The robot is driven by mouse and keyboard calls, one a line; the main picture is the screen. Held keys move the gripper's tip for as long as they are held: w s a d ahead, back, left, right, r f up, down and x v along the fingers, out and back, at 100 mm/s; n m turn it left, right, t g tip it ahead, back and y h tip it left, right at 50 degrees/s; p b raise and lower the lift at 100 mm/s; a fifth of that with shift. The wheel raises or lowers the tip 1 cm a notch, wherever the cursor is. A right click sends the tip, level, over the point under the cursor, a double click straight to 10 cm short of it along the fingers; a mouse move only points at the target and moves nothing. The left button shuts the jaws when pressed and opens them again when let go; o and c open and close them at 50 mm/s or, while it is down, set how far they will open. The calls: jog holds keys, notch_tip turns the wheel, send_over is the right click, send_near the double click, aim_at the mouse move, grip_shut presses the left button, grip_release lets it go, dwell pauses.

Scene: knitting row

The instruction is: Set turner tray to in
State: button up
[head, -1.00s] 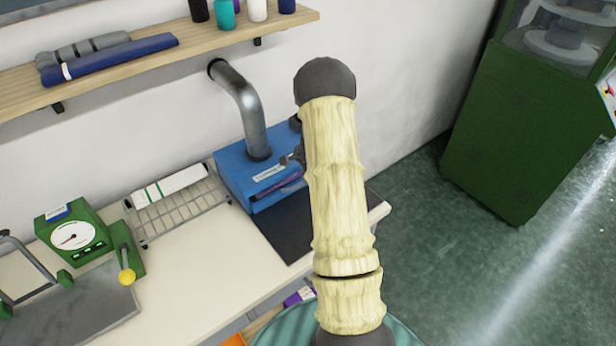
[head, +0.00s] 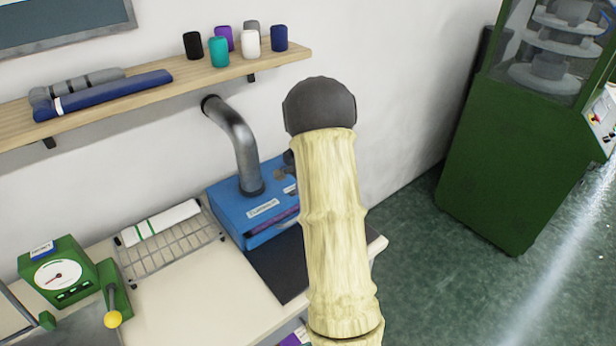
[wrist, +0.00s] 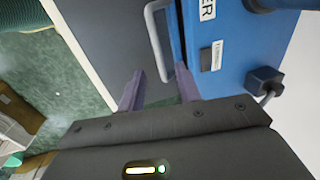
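The turner is a blue box (head: 262,207) with a metal pipe rising from its top, at the back of the bench. A dark purple strip (head: 268,222) shows along its front, partly behind my arm. In the wrist view the turner's labelled blue casing (wrist: 235,50) is at right, with a pale U-shaped handle (wrist: 154,45) on its front side. A dark gap shows beside the handle's blue panel; I cannot tell how far the tray stands out.
A dark mat (head: 277,267) lies in front of the turner. A wire rack (head: 170,250) with a white roll and a green dial scale (head: 58,272) stand to the left. A shelf (head: 190,75) with cones hangs above. A green machine (head: 510,150) stands right.

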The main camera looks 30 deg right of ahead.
notch_tip(320, 180, up, 9)
jog(key=s+b, duration=0.1)
jog(key=shift+s+f, duration=0.2)
jog(key=shift+s, duration=0.05)
dwell(0.3)
jog(key=s+a+f+n, duration=0.1)
jog(key=s+a+n, duration=0.7)
jog(key=a, duration=0.4)
jog(key=s+a+f+n, duration=0.1)
jog(key=s+a+n, duration=0.8)
jog(key=a, duration=0.3)
jog(key=shift+s+f, duration=0.35)
jog(key=shift+s, duration=0.2)
